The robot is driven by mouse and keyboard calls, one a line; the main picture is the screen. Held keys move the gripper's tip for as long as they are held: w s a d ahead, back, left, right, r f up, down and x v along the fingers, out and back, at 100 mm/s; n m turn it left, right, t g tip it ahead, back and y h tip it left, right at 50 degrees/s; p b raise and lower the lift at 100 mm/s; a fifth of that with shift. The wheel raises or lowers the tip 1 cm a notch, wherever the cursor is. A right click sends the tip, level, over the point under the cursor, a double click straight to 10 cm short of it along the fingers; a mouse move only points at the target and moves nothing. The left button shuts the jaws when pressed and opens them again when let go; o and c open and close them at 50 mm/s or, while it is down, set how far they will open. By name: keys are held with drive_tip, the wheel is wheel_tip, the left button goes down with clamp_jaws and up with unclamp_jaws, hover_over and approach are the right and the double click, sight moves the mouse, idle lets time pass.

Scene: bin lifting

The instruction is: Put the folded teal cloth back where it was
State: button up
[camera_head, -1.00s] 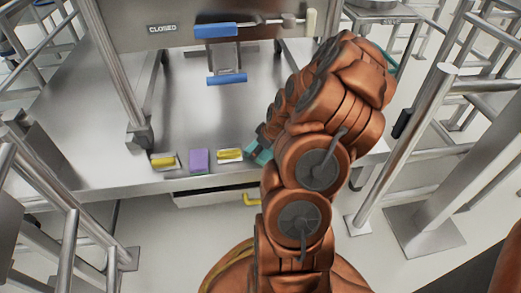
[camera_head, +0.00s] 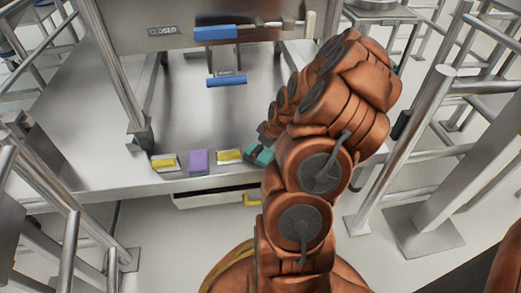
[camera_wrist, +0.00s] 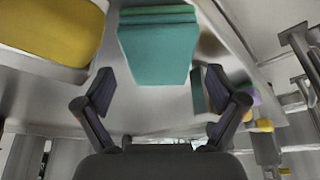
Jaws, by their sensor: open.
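The folded teal cloth (camera_head: 257,157) is at the table's front edge in the head view, at the right end of a row of small items. My arm hides its right side. In the wrist view the layered teal cloth (camera_wrist: 157,50) is ahead of my gripper (camera_wrist: 157,90). The fingers are spread wide, one toward each side of the cloth, with a visible gap between them and it. In the head view my gripper (camera_head: 266,134) is mostly hidden behind my arm, close by the cloth.
Left of the cloth lie a yellow item (camera_head: 229,155), a purple block (camera_head: 199,160) and another yellow item (camera_head: 164,162). A yellow item (camera_wrist: 50,30) is close at left in the wrist view. A drawer (camera_head: 215,197) is below the table edge. Metal posts flank the table.

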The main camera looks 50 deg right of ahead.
drive_tip(key=a+p+v, duration=0.1)
drive_tip(key=p+v, duration=0.2)
drive_tip(key=v, duration=0.7)
drive_tip(key=s+a+r+g+y, duration=0.1)
drive_tip(key=a+r+g, duration=0.15)
drive_tip(key=a, duration=0.65)
drive_tip(key=s+a+r+g, duration=0.1)
drive_tip(key=a+r, duration=0.3)
drive_tip(key=a, duration=0.5)
drive_tip(key=s+a+r+g, duration=0.2)
drive_tip(key=s+a+r, duration=0.1)
drive_tip(key=s+a, duration=0.4)
drive_tip(key=s+a+r+m+g+h, duration=0.1)
drive_tip(key=s+a+r+g, duration=0.1)
drive_tip(key=s+a, duration=0.5)
drive_tip(key=s+r, duration=0.1)
drive_tip(key=s, duration=0.2)
drive_tip(key=shift+s+r+h, duration=0.2)
drive_tip(key=shift+s+h, duration=0.05)
drive_tip(key=shift+h, duration=0.05)
wheel_tip(320, 180, up, 42)
drive_tip(key=t+p, duration=0.1)
drive_tip(key=p, duration=3.8)
drive_tip(key=shift+m, duration=0.3)
